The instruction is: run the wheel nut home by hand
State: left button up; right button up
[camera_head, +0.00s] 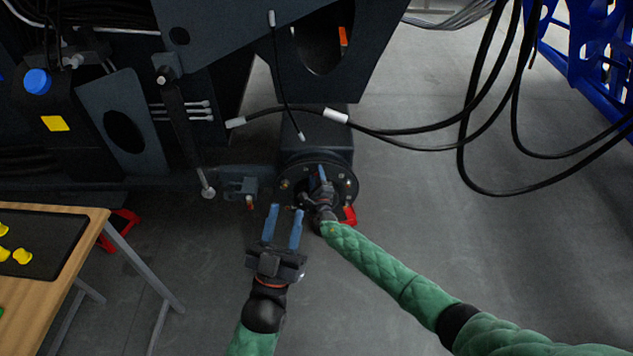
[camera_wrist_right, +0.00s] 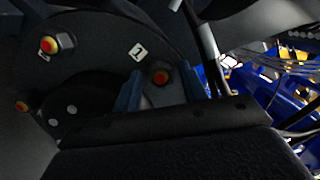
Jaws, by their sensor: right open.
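The dark round wheel hub (camera_head: 290,168) is on the chassis at the middle of the head view, with several studs around its face. In the right wrist view a stud with a red-orange tip (camera_wrist_right: 160,77) stands beside a white numbered label (camera_wrist_right: 137,50). A grey wheel nut (camera_wrist_right: 161,93) appears to sit around that stud, partly hidden below. My right gripper (camera_wrist_right: 160,92) is open, its blue fingers on either side of the nut; contact cannot be told. My right gripper also shows at the hub's right side in the head view (camera_head: 321,175). My left gripper (camera_head: 286,210) is open and empty, just below the hub.
Other studs with yellow-and-red tips (camera_wrist_right: 48,45) are on the hub face. Black cables (camera_head: 400,130) hang at the right, by a blue frame (camera_head: 590,50). A wooden table (camera_head: 70,250) with yellow parts (camera_head: 22,256) is at lower left. A red object (camera_head: 349,215) is below the hub.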

grip_shut()
jog(key=shift+f, duration=0.1)
jog(key=m+h+b, duration=0.1)
jog(key=m+b, duration=0.5)
jog(key=b, duration=0.1)
jog(key=m+t+h+b, duration=0.1)
jog(key=m+b, duration=0.4)
jog(key=b, duration=0.2)
jog(key=shift+f+m, duration=0.2)
jog(key=shift+m, duration=0.2)
jog(key=m+h+b, duration=0.1)
jog(key=m+b, duration=0.2)
jog(key=m, duration=0.1)
jog(key=m+h+b, duration=0.1)
jog(key=m+b, duration=0.3)
jog(key=m, duration=0.1)
jog(key=m+h+b, duration=0.1)
jog(key=m+b, duration=0.2)
jog(key=m, duration=0.1)
jog(key=shift+w+r+g, duration=0.1)
jog(key=shift+w+g, duration=0.05)
jog(key=shift+g, duration=0.25)
jog(key=shift+m+b, duration=0.5)
jog(key=shift+m, duration=0.4)
jog(key=shift+r+m, duration=0.25)
jog(key=shift+m, duration=0.75)
